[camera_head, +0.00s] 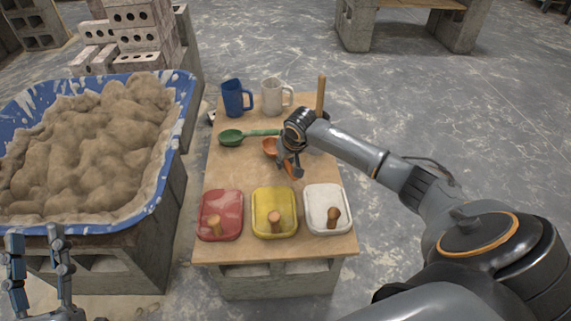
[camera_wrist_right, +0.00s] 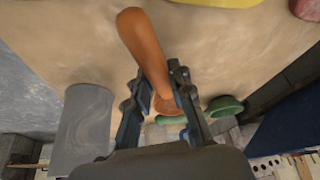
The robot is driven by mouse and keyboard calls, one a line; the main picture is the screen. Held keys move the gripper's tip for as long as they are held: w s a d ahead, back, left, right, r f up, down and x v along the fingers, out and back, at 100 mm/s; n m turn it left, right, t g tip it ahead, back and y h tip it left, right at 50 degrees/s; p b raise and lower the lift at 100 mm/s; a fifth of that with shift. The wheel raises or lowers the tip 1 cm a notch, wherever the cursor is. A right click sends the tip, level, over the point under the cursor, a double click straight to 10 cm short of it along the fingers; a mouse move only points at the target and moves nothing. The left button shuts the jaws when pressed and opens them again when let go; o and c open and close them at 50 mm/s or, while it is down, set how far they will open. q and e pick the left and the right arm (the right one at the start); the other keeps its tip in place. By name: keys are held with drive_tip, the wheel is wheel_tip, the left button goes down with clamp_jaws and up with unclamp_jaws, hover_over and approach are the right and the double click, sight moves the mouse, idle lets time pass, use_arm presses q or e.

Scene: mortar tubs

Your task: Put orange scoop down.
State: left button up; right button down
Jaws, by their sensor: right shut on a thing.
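The orange scoop (camera_head: 270,147) is over the middle of the wooden table, its bowl to the left of my right gripper (camera_head: 287,160) in the head view. My right gripper is shut on its handle. I cannot tell whether the scoop touches the tabletop (camera_head: 238,170). My left gripper (camera_head: 36,240) is open and empty at the lower left, near the blue tub.
Blue (camera_head: 234,98) and white (camera_head: 271,97) mugs stand behind. Red (camera_head: 214,203), yellow (camera_head: 262,203) and white (camera_head: 318,198) lidded boxes line the front. A grey cylinder (camera_wrist_right: 82,125) stands close by. The mortar tub (camera_head: 182,95) is left.

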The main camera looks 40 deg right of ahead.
drive_tip(key=shift+f, duration=0.1)
drive_tip(key=shift+f, duration=0.1)
drive_tip(key=c, duration=1.2)
unclamp_jaws()
